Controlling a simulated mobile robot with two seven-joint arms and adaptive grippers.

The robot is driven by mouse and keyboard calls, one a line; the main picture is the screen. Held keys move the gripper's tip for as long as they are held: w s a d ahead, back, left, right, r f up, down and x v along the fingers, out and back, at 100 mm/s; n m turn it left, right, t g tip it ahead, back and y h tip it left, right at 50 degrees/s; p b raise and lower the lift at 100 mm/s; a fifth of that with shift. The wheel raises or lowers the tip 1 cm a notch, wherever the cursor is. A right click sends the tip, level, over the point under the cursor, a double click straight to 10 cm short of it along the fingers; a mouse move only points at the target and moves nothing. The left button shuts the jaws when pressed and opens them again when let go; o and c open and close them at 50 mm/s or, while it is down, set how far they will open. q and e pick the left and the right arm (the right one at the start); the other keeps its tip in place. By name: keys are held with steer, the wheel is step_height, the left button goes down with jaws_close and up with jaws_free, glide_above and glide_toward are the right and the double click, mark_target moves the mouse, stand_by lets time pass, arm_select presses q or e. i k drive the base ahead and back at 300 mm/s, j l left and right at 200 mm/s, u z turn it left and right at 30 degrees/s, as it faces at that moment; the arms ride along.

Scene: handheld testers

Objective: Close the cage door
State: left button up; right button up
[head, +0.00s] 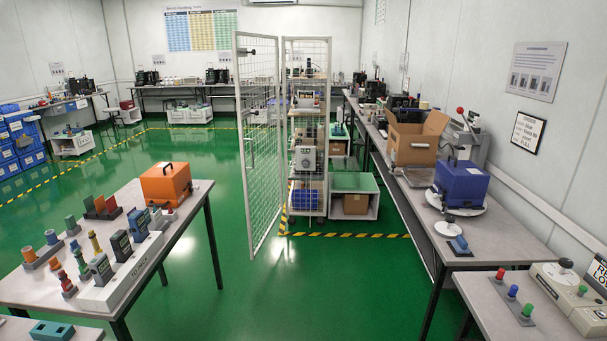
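The cage door (262,150) is a tall white-framed wire mesh panel in the middle of the head view. It stands open, swung out toward me and to the left of the cage front. Neither of my grippers is in the head view.
A table with handheld testers (190,205) stands at the left front, and a long bench (405,190) runs along the right wall. Green floor (290,290) is clear between them. Yellow-black tape (345,235) marks the floor by the cage.

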mark_target(240, 113)
steer(key=i+l+u, duration=0.15)
steer(key=i, duration=0.55)
steer(key=i+l+u, duration=0.15)
steer(key=i, duration=0.55)
